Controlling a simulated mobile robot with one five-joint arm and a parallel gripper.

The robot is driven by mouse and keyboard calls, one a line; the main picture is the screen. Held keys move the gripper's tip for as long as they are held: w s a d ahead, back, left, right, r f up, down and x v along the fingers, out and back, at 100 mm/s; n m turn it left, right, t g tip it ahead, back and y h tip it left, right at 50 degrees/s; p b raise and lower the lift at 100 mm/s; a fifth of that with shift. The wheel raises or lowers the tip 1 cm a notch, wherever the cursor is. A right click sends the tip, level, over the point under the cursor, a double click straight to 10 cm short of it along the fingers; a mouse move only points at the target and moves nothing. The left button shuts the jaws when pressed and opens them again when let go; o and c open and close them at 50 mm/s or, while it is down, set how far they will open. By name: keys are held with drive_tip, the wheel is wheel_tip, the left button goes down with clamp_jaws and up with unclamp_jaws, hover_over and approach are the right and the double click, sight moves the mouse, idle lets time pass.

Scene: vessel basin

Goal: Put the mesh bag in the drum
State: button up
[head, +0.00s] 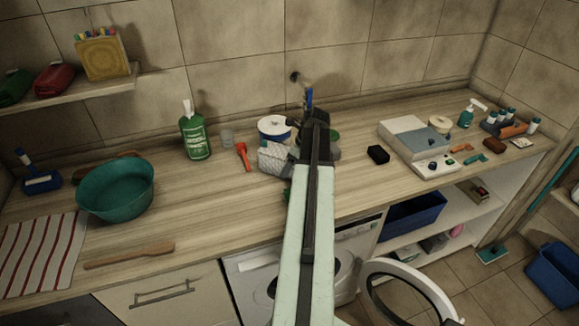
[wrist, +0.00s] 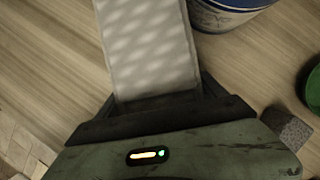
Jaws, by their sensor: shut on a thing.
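A pale mesh bag (wrist: 152,45) with a light diamond pattern is between the fingers of my gripper (wrist: 158,97), which is shut on its near end. In the head view the mesh bag (head: 274,159) shows at the left of my arm, over the worktop; I cannot tell whether it touches the wood. My gripper is mostly hidden behind my arm there. The white washing machine (head: 248,268) stands under the worktop. Its drum opening (head: 345,277) is partly hidden by my arm, and its round door (head: 447,308) is swung open to the right.
A blue-and-white tin (head: 274,125) stands just behind the bag, with a red tool (head: 243,156) and green bottle (head: 195,137) to the left. A teal bowl (head: 116,190) is further left. A grey box (head: 405,135) stands right. The worktop's front edge lies above the machine.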

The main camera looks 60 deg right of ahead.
drive_tip(key=shift+f, duration=0.2)
drive_tip(key=o, duration=1.6)
drive_tip(key=shift+r, duration=0.1)
drive_tip(key=shift+o, duration=0.2)
drive_tip(key=p+v, duration=1)
drive_tip(key=v, duration=0.1)
drive_tip(key=shift+r+p, duration=0.4)
drive_tip(key=shift+r, duration=0.05)
drive_tip(key=shift+s+r, duration=0.25)
drive_tip(key=shift+f, duration=0.1)
